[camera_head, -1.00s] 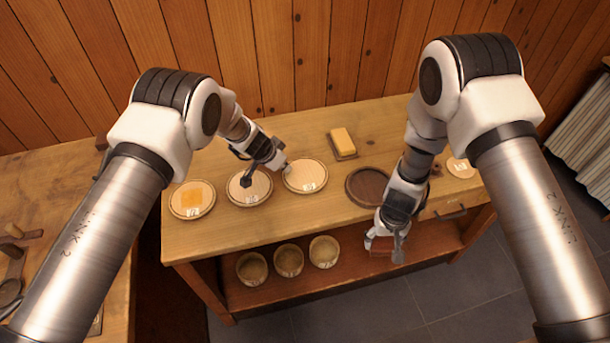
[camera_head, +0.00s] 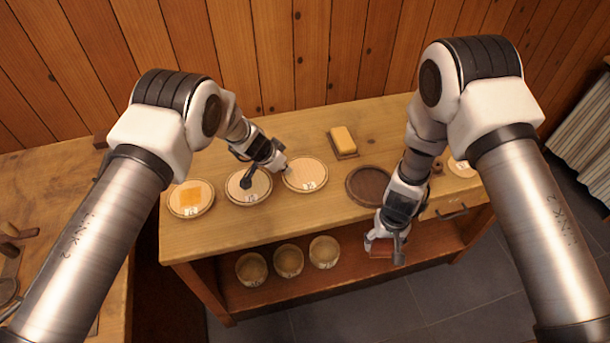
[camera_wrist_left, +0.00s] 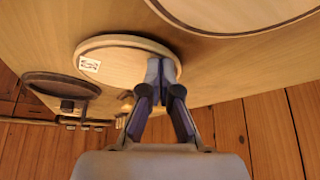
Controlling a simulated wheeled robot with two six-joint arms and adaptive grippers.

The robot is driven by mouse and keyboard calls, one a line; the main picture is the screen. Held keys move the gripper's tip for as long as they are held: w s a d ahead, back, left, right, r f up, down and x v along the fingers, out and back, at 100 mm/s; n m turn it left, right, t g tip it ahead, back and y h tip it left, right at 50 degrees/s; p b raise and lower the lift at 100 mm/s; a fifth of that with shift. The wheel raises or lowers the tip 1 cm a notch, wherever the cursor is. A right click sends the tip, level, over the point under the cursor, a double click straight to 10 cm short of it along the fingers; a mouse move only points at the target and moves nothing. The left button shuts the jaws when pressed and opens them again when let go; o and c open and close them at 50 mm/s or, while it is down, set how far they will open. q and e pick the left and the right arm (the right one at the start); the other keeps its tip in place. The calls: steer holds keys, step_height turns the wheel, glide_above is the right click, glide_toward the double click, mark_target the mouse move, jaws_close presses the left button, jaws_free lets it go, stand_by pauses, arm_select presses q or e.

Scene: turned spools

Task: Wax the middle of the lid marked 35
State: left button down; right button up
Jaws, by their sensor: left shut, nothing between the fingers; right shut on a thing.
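Several round pale lids lie in a row on the bench. The third lid from the left (camera_head: 305,174) carries a small label, which in the left wrist view (camera_wrist_left: 125,60) appears upside down and looks like 35, though it is too small to be sure. Its middle looks bare. My left gripper (camera_head: 280,164) is shut and empty, its tips at the left rim of this lid. A yellow wax block (camera_head: 342,139) sits on a small dark base behind the lids. My right gripper (camera_head: 386,247) is shut on a small reddish thing, mostly hidden, in front of the bench.
A dark round tray (camera_head: 367,186) lies right of the third lid. Three bowls (camera_head: 289,260) stand on the lower shelf. Another lid (camera_head: 461,167) lies far right.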

arm_select(q)
steer(key=shift+r+p, duration=0.85)
steer(key=shift+r, duration=0.6)
arm_select(e)
steer(key=shift+r, duration=0.75)
arm_select(q)
steer(key=shift+r+p, duration=0.55)
steer(key=shift+r, duration=1)
arm_select(e)
steer(key=shift+r, duration=0.55)
